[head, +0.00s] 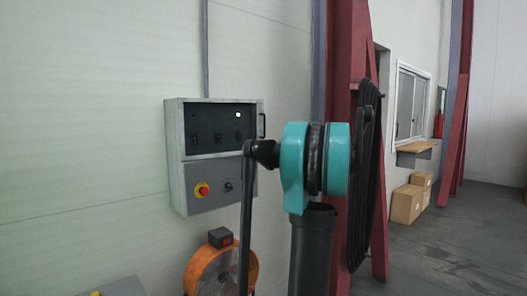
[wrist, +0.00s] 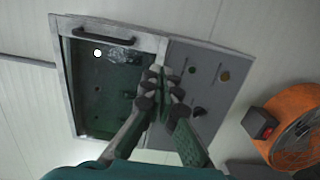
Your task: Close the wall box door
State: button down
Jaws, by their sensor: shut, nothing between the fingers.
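The grey wall box (head: 175,155) is mounted on the pale wall left of centre in the head view. Its door (wrist: 62,85) has a pale frame around a dark window and carries a dark bar handle (wrist: 103,35); the handle also shows at the door's right edge in the head view (head: 262,125). The door looks flush or nearly flush with the box; I cannot tell whether a small gap remains. My gripper (wrist: 166,78) is shut and empty, in front of the border between door and lower panel in the wrist view. Contact is unclear.
The lower panel (head: 212,202) bears a red stop button (head: 202,189) and a dark knob. A red column (head: 345,60) rises to the right. Cardboard boxes (head: 407,204) lie farther right, beside open floor.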

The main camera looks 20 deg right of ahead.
aim_at(260, 150)
jog(key=x, duration=1.3)
jog(key=shift+w+a+f, duration=0.1)
jog(key=shift+w+a, duration=0.15)
jog(key=shift+w, duration=0.05)
jog(key=shift+w, duration=0.1)
jog(key=shift+w+a+n+y, duration=0.2)
jog(key=shift+w+y, duration=0.1)
jog(key=shift+w, duration=0.3)
jog(key=shift+w+a+n+y, duration=0.1)
jog(key=shift+w+n+y, duration=0.15)
jog(key=shift+w, duration=0.4)
jog(key=shift+s, duration=0.15)
